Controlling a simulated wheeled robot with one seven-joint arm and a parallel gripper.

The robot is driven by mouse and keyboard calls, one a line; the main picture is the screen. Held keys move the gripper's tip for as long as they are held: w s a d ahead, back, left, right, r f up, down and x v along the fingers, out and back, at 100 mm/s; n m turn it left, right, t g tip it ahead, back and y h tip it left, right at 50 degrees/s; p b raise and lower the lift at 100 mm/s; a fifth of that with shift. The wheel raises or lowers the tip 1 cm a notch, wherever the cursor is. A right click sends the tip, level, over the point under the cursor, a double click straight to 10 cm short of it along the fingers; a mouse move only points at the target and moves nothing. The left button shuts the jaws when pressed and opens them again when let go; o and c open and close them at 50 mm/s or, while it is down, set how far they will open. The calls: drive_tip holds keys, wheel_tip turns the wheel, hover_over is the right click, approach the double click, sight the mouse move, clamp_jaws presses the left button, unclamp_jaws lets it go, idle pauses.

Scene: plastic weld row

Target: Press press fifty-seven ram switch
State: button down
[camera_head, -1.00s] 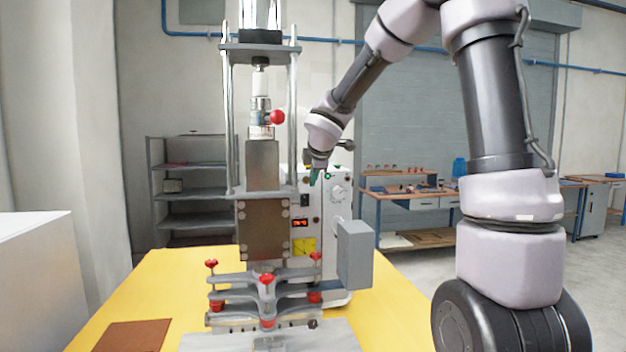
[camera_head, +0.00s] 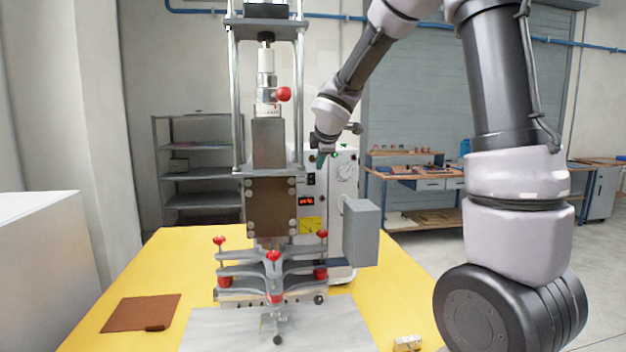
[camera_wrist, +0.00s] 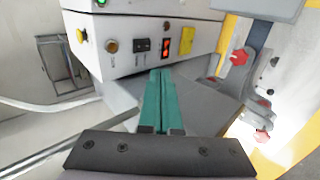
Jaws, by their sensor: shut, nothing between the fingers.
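The press (camera_head: 271,150) stands on the yellow table, with a white control box (camera_head: 340,215) behind it to the right. The box front carries a black rocker switch (camera_head: 311,180), a lit red display and a yellow panel. In the wrist view the black switch pair (camera_wrist: 142,46) sits left of the red display (camera_wrist: 166,48), with a brass button (camera_wrist: 112,46) and a yellow knob (camera_wrist: 80,36) further left. No readable label tells which is the ram switch. My gripper (camera_head: 325,160) is shut and empty near the box's upper front. Its teal fingertips (camera_wrist: 160,72) show just below the display; contact is unclear.
A grey box (camera_head: 360,232) juts out right of the press. Red-knobbed clamps (camera_head: 272,256) stand at its base. A brown pad (camera_head: 140,312) lies on the yellow table (camera_head: 180,255). Shelves (camera_head: 200,175) and a workbench (camera_head: 410,175) stand behind.

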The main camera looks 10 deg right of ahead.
approach(311, 184)
wheel_tip(311, 184, down, 4)
drive_tip(key=w, duration=0.2)
drive_tip(key=shift+w, duration=1.2)
